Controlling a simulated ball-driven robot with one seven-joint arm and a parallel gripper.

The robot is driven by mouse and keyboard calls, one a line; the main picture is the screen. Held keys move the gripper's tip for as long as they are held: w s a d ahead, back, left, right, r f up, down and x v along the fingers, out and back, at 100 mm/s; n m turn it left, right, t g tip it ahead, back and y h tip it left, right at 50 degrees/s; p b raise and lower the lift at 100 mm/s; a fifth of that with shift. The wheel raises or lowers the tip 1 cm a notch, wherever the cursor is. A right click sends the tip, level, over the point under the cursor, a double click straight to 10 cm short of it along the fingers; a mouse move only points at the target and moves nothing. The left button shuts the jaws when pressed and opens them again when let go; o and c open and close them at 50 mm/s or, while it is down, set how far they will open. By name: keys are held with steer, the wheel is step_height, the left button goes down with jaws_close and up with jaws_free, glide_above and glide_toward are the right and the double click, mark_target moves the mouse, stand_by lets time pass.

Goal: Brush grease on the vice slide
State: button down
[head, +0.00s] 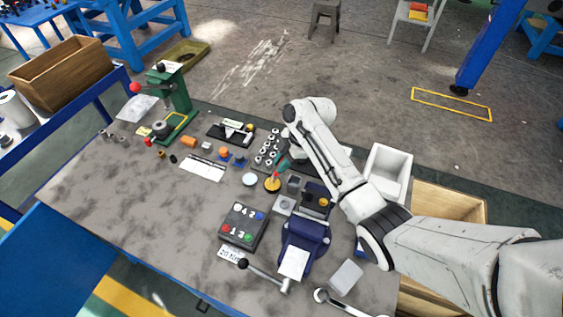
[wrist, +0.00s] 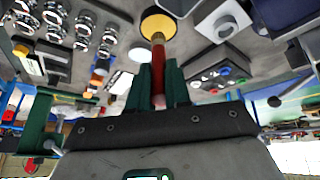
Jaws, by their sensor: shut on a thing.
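My gripper (head: 283,165) is shut on the red-handled brush (wrist: 158,75), whose handle lies between the green fingers in the wrist view. The brush also shows as a small red stick (head: 275,176) in the head view. Its lower end is at the round tin of yellow grease (head: 272,185), which also shows in the wrist view (wrist: 159,22). My arm hides part of the bench behind the vice.
A block with numbered coloured buttons (head: 243,227) sits left of the vice. A rack of metal rings (head: 268,148) is just behind the tin. A green press (head: 172,95) stands at the back left, a white bin (head: 390,160) at the right. The front left bench is clear.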

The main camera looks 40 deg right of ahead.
steer(key=shift+f+b, duration=0.4)
steer(key=shift+f, duration=0.25)
stand_by(1.3)
steer(key=shift+r+p, duration=3)
steer(key=shift+r, duration=0.6)
